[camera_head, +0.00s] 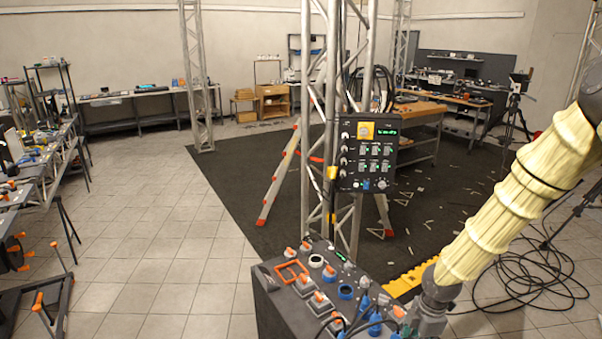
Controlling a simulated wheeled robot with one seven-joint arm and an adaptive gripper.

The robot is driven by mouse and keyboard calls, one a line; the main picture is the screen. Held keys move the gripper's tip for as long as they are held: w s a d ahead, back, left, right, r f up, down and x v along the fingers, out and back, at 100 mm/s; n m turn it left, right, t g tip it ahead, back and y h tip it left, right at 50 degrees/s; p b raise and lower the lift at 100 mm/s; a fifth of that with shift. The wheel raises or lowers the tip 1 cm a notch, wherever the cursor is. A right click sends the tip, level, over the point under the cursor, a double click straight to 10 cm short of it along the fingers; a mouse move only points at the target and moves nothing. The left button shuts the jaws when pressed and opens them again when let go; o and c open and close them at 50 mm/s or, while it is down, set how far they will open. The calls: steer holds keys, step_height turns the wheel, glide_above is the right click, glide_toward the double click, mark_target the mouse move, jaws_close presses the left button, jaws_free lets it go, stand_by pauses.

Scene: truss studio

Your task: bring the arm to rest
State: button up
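My arm, in a cream ribbed sleeve with a dark band, comes in from the right edge and slants down to the left. Its grey end with my gripper (425,318) is low in the picture, beside the right side of a dark control box (268,312). The fingers cannot be made out against the box and the picture's bottom edge. Whether they are open, shut or holding something does not show. Whether the gripper touches the box cannot be told.
The box top carries orange, white and blue knobs and cables. A control panel (367,155) hangs on a metal truss (345,75) behind it. A red-footed ladder (279,178) stands behind. Black cables (525,275) lie right. Tiled floor (175,235) is clear left of centre.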

steer(key=s+a+f+m+y+b, duration=0.1)
steer(key=s+a+f+m+b, duration=0.35)
steer(key=s+f, duration=0.45)
steer(key=s+a+f+m+y+b, duration=0.1)
steer(key=s+a+f+m+b, duration=0.35)
steer(key=f, duration=0.75)
steer(key=s+d+f+m+h+b, duration=0.1)
steer(key=s+f+m+b, duration=0.1)
steer(key=s+f+m, duration=0.3)
steer(key=s+f+m+h+b, duration=0.1)
steer(key=s+f+m, duration=0.4)
steer(key=s, duration=0.8)
step_height(320, 180, down, 2)
steer(key=shift+s+d+f+h+b, duration=0.1)
steer(key=shift+s+d+h+b, duration=0.25)
steer(key=shift+b, duration=0.35)
